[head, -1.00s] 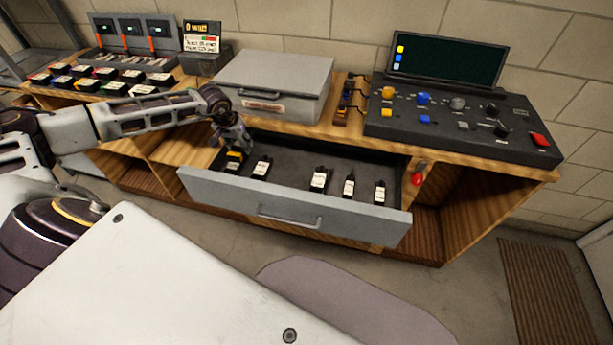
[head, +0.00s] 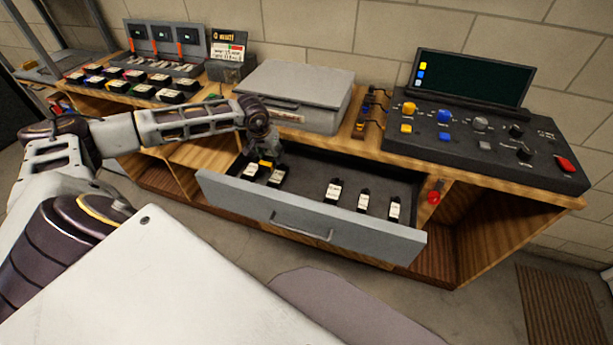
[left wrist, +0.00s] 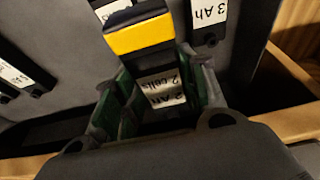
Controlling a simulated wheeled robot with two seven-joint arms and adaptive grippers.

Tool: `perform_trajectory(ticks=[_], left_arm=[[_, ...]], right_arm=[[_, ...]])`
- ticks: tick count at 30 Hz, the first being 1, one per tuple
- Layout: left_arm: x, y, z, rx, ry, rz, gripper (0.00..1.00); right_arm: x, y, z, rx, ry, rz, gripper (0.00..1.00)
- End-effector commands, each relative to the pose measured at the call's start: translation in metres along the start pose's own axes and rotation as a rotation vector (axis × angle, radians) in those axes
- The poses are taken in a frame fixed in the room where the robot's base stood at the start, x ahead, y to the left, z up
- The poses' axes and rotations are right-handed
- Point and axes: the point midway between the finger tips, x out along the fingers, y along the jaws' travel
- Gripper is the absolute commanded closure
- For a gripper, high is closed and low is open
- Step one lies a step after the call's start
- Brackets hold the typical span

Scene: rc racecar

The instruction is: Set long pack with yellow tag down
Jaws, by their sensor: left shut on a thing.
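The long pack with the yellow tag (head: 266,163) is dark, with a white label on its side. It is at the left end of the open drawer (head: 235,193). My left gripper (left wrist: 162,95) is shut on the pack, one finger on each side, in the left wrist view. There the yellow tag (left wrist: 139,36) faces the camera and the pack's label (left wrist: 163,92) shows between the fingers. In the head view my left gripper (head: 270,149) points down into the drawer. Whether the pack touches the drawer floor cannot be told. My right gripper is not in view.
White-labelled packs stand close by: one at left (head: 250,172), one at right (head: 278,178). Several more (head: 363,205) stand towards the drawer's right, with bare floor between (head: 308,172). A grey case (head: 296,88) and a control console (head: 480,135) sit on the bench above.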

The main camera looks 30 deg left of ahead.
Motion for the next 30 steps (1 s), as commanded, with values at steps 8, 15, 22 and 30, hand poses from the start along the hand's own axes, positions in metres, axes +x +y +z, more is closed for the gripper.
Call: perform_trajectory(ticks=[8,15,22,30], left_arm=[[-0.001,0.038,-0.001,0.001,0.002,0.004,0.99],[-0.001,0.068,-0.001,0.001,0.001,0.003,0.99],[-0.001,0.094,-0.001,0.0,0.002,0.002,0.99],[-0.001,0.123,-0.001,-0.001,0.001,0.003,0.99]], right_arm=[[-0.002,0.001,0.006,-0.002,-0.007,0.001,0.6],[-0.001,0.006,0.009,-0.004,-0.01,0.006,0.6],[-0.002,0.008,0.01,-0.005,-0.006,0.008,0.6],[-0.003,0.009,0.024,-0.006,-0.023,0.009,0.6]])
